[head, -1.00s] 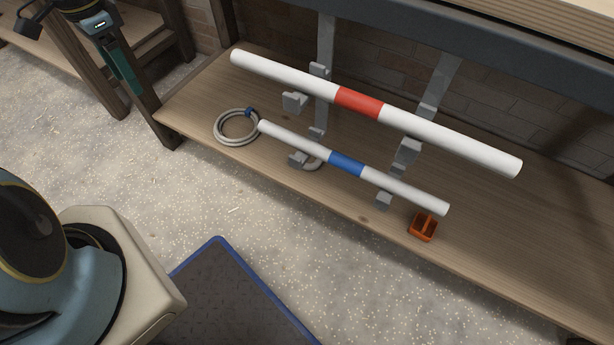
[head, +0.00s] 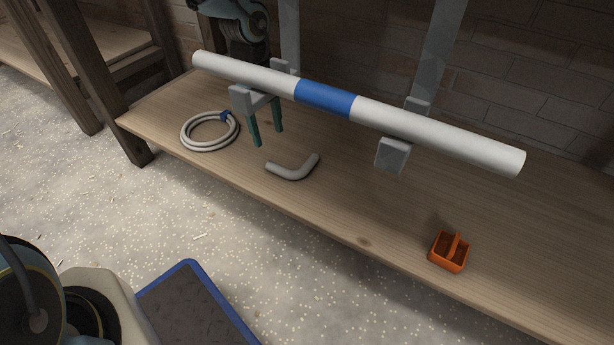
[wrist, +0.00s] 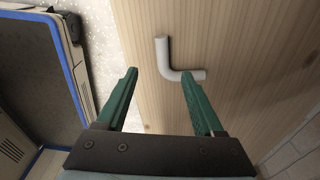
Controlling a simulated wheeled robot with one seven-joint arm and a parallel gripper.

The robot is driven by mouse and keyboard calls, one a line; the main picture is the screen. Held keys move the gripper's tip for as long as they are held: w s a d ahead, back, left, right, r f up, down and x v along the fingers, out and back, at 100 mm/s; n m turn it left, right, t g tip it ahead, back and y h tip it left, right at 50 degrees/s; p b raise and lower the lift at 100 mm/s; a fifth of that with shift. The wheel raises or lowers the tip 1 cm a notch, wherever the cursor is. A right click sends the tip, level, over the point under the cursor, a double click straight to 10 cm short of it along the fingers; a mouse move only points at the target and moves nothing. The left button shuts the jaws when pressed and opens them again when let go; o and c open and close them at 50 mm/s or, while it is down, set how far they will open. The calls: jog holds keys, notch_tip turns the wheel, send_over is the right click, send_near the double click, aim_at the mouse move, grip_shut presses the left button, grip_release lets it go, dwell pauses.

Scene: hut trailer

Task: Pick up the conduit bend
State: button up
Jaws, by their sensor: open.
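The conduit bend (head: 293,170) is a short grey L-shaped tube lying on the wooden shelf, under the blue-banded pipe. My gripper (head: 268,138) is open, its green fingers pointing down behind and left of the bend, apart from it. The pipe and a bracket partly hide my wrist in the head view. In the wrist view the bend (wrist: 164,58) lies beyond the open fingers (wrist: 160,73). Its corner shows between the tips, and its short leg passes behind the right finger. Nothing is held.
A white pipe with a blue band (head: 430,136) rests on grey brackets (head: 392,155) above the shelf (head: 340,215). A grey cable coil (head: 209,131) lies left of the bend. An orange caddy (head: 449,252) stands at the right. The shelf between bend and caddy is clear.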

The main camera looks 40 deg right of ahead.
jog(key=b, duration=0.3)
send_over(279, 167)
jog(key=f, duration=0.5)
jog(key=shift+w+f, duration=0.15)
jog(key=shift+w, duration=0.2)
jog(key=f+b, duration=0.1)
jog(key=f, duration=0.2)
jog(key=f+b, duration=0.1)
jog(key=f, duration=0.1)
jog(key=shift+s+f+b, duration=0.3)
jog(key=shift+r, duration=0.1)
grip_shut()
